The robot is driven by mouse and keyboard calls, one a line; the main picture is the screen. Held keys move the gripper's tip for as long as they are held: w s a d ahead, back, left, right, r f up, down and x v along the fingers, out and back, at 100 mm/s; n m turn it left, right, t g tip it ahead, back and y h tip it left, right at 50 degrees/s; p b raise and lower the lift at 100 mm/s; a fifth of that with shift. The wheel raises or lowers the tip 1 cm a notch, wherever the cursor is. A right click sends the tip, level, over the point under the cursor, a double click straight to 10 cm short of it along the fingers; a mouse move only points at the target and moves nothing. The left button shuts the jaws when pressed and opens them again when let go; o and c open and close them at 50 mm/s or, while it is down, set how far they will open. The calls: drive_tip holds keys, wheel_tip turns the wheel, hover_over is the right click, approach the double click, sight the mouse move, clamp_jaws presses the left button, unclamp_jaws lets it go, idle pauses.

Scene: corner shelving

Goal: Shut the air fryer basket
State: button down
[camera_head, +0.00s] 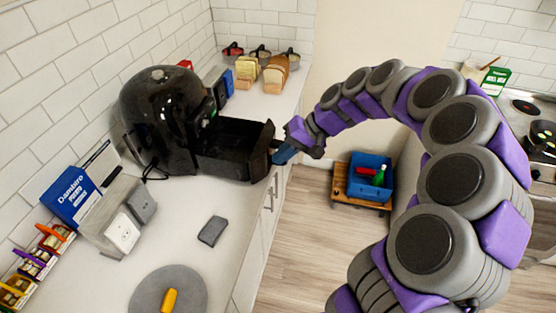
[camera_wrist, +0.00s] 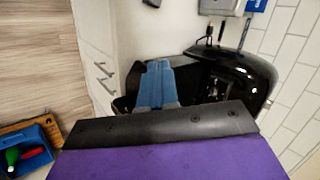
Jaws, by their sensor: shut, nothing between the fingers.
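The black air fryer (camera_head: 165,118) stands on the white counter against the tiled wall. Its black basket (camera_head: 228,155) is pulled out to the right, with the open top showing. My gripper (camera_head: 282,155) is at the basket's front end, by the counter edge. Its blue fingers are shut with nothing between them; they also show in the wrist view (camera_wrist: 156,84). There they lie over the basket's front end, beside the glossy air fryer body (camera_wrist: 245,78). I cannot tell whether the fingers touch the basket, and the handle is largely hidden.
Bread (camera_head: 275,73) stands farther back. A blue bin (camera_head: 371,174) sits on a wooden cart on the floor at right.

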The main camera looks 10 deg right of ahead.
drive_tip(key=w+d+f+m+t, duration=0.35)
drive_tip(key=w+d+f, duration=0.5)
drive_tip(key=d, duration=0.35)
drive_tip(key=b, duration=0.3)
approach(270, 163)
wheel_tip(270, 163, down, 4)
drive_tip(key=w+a, duration=0.1)
drive_tip(key=a, duration=0.1)
drive_tip(key=shift+w+a+r+g, duration=0.1)
drive_tip(key=shift+w+a+g, duration=0.45)
drive_tip(key=shift+a, duration=0.3)
drive_tip(key=shift+a, duration=0.1)
